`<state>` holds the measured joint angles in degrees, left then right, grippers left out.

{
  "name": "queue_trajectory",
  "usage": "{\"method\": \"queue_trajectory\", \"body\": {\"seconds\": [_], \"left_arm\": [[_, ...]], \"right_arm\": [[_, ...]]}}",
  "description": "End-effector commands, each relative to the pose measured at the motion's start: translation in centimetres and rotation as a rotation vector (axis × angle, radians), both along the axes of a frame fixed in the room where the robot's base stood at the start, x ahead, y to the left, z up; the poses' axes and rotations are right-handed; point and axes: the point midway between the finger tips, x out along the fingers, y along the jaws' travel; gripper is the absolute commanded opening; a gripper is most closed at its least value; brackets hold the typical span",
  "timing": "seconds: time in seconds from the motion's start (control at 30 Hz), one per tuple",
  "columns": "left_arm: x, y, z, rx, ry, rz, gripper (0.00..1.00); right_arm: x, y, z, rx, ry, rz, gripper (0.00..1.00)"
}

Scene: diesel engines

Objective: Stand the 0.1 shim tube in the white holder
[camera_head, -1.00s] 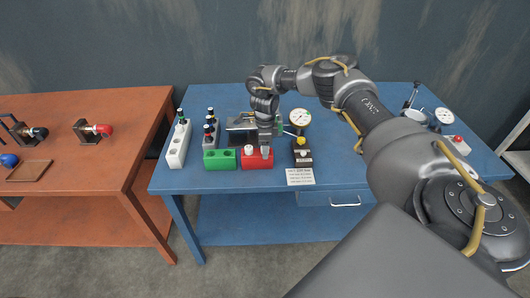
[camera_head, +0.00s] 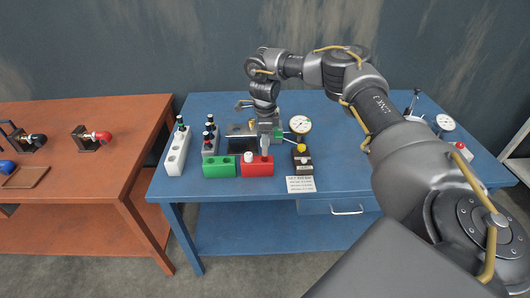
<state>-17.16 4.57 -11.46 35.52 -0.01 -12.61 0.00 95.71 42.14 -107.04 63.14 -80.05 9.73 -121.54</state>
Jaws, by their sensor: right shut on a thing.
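The white holder (camera_head: 175,158) stands at the left end of the blue table, with a green-capped tube (camera_head: 180,122) upright at its far end and open holes nearer me. My right gripper (camera_head: 265,154) points down at the red block (camera_head: 256,170), right of the white holder. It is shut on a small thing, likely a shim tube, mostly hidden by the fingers. Its label is too small to read, and I cannot tell whether it is clear of the block. My left gripper is not in view.
A grey holder (camera_head: 207,152) with several dark-capped tubes stands between the white holder and my gripper. A green block (camera_head: 219,171) lies in front of it. A dial gauge (camera_head: 300,124) and a dark box (camera_head: 302,161) stand to the right.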

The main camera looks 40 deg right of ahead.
Motion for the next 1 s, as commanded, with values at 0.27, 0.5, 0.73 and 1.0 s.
{"method": "queue_trajectory", "body": {"seconds": [0.27,0.5,0.73,1.0], "left_arm": [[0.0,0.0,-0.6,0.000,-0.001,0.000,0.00],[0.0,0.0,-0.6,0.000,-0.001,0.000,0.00],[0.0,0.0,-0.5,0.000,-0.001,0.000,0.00],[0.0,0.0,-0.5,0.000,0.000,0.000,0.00]], "right_arm": [[0.0,0.0,3.2,-0.001,-0.001,0.001,0.06],[-0.5,1.8,1.9,-0.001,0.004,0.101,0.06],[-4.3,9.7,-4.2,0.004,0.008,0.543,0.06],[-13.0,19.4,-9.7,0.004,0.002,1.077,0.05]]}}
